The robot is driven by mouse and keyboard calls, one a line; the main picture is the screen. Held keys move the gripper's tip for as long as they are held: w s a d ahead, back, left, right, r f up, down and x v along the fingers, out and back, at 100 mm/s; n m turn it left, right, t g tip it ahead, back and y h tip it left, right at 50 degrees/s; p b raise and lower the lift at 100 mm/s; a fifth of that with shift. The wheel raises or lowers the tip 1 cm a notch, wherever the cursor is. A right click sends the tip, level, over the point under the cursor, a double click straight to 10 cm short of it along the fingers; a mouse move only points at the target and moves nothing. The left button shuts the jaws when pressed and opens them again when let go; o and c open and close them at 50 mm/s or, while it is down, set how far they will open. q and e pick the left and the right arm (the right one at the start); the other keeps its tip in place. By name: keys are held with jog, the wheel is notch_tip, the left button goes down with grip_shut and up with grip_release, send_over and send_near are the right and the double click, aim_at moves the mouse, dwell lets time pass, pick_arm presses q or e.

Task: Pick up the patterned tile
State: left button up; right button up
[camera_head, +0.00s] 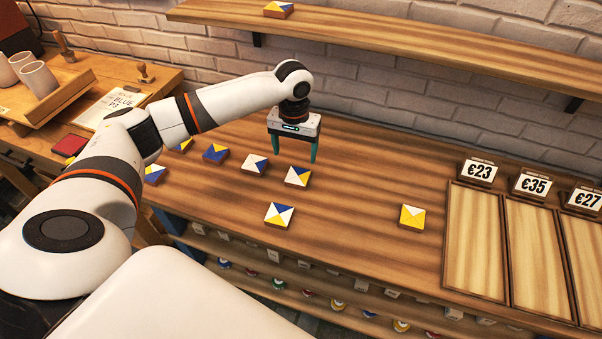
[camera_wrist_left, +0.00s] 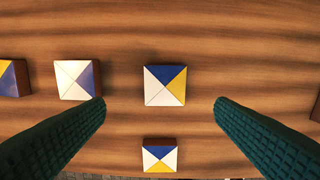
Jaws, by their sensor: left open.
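My left gripper (camera_head: 295,155) is open and empty above the wooden counter, pointing down. In the left wrist view its two green fingers (camera_wrist_left: 160,112) stand wide apart. A patterned tile with blue, yellow and white triangles (camera_wrist_left: 165,86) lies between and below them; in the head view this tile (camera_head: 297,177) is just below the fingertips. Other patterned tiles lie on the counter: a white and blue one (camera_head: 255,165), a blue and yellow one (camera_head: 215,154), a nearer blue, yellow and white one (camera_head: 279,215) and a yellow and white one (camera_head: 411,217). Which tile the task means cannot be told.
Wooden trays (camera_head: 474,240) with price cards (camera_head: 478,171) lie at the right. A shelf (camera_head: 400,38) bearing one tile (camera_head: 278,9) runs along the brick wall. Cups (camera_head: 38,79) stand at the left. The counter between the tiles and the trays is mostly clear.

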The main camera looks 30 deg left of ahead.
aim_at(298, 175)
pick_arm(q)
notch_tip(298, 175, down, 3)
jog(key=shift+s+f, duration=0.1)
jog(key=shift+f, duration=0.35)
jog(key=f, duration=0.5)
jog(key=shift+w+d+p, duration=0.25)
jog(key=shift+d+p, duration=0.05)
jog(key=shift+p, duration=0.1)
jog(key=shift+r, duration=0.1)
jog(key=c, duration=1.1)
pick_arm(e)
jog(key=shift+s+d+r, duration=0.35)
jog(key=shift+s+r, duration=0.1)
jog(key=shift+s, duration=0.1)
